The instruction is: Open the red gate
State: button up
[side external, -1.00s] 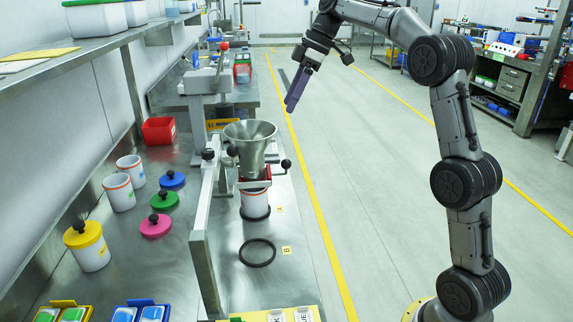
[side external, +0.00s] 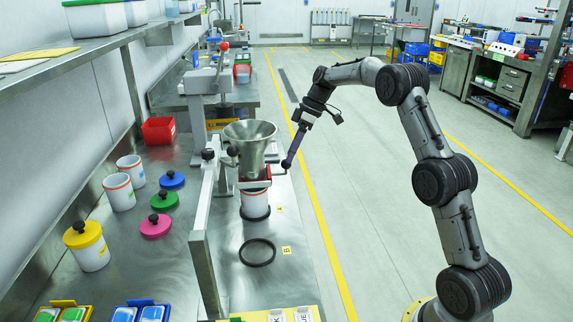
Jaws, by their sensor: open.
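The red gate (side external: 256,183) sits under the metal funnel (side external: 250,150) in the side external view. A dark round knob on a short rod sticks out from its right side. My gripper (side external: 288,163) is at this knob, pointing down and to the left, with its purple fingers over or beside it. The fingers hide most of the knob, and I cannot tell whether they touch it. My gripper is open. A white cup with a red-orange band (side external: 255,203) stands below the gate on a dark ring.
An empty dark ring (side external: 257,252) lies nearer on the bench. Several lidded and open cups and coloured lids, such as the pink lid (side external: 155,225), stand to the left. A metal post (side external: 207,245) rises beside the funnel.

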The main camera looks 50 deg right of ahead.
jog(key=shift+x, duration=2.25)
grip_shut()
jog(key=shift+r, duration=0.1)
